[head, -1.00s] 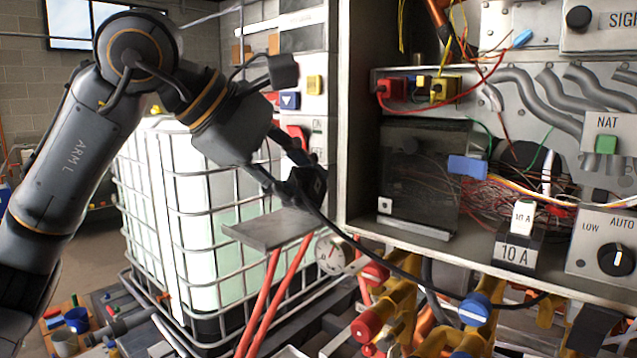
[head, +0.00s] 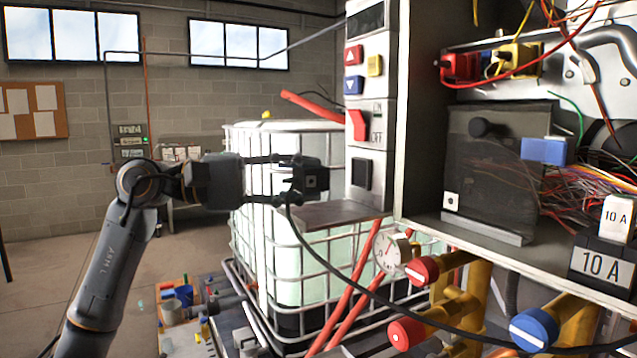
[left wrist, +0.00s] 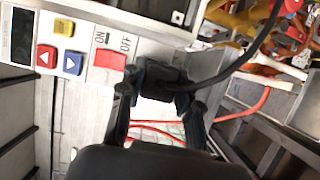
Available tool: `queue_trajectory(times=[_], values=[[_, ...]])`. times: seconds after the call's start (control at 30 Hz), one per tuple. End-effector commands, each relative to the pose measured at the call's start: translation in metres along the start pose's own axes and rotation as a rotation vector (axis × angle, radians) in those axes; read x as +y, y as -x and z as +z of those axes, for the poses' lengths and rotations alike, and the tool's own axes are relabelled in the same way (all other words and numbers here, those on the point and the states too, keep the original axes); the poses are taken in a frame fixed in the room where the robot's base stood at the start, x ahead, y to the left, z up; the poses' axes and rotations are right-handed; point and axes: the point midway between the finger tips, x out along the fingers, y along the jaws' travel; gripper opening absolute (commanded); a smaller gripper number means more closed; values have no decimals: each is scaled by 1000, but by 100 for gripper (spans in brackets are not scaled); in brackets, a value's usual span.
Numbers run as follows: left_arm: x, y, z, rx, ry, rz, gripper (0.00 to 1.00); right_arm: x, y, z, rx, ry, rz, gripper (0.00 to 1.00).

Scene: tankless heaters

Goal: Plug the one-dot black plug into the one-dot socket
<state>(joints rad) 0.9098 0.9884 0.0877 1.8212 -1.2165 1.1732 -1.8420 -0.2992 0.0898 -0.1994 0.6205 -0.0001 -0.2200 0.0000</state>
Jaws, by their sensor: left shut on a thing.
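My left gripper (head: 290,178) is shut on the black plug (head: 312,179), which has a small pale mark on its side. In the left wrist view the plug (left wrist: 165,78) sits between the fingertips. Its black cable (head: 335,270) hangs down and runs right. The plug is left of the control panel (head: 390,150), with a visible gap in the head view. A dark rectangular recess (head: 362,173), possibly a socket, is low on that panel. A white square with one dot (head: 452,201) is on the dark see-through cover (head: 500,165). I cannot confirm which socket has one dot. My right gripper is not visible.
A grey shelf (head: 330,214) sticks out below the plug. A red ON/OFF switch (head: 357,125) is above the recess. A caged white tank (head: 275,240) stands behind. Coloured valves (head: 425,270) and a gauge (head: 392,250) are at lower right.

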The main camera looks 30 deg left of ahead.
Motion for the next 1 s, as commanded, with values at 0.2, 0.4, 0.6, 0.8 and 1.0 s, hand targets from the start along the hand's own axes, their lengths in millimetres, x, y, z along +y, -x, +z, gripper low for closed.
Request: queue_trajectory(times=[0.2,0.4,0.6,0.8,1.0], values=[[0,0,0,0,0,1,5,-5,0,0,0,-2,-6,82],[1,-3,-1,0,1,0,5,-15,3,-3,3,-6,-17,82],[3,-16,-6,-2,2,1,5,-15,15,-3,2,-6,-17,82],[4,-34,-14,-1,3,1,5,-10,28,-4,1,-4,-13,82],[2,-47,-20,-1,3,0,5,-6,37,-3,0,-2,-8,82]])
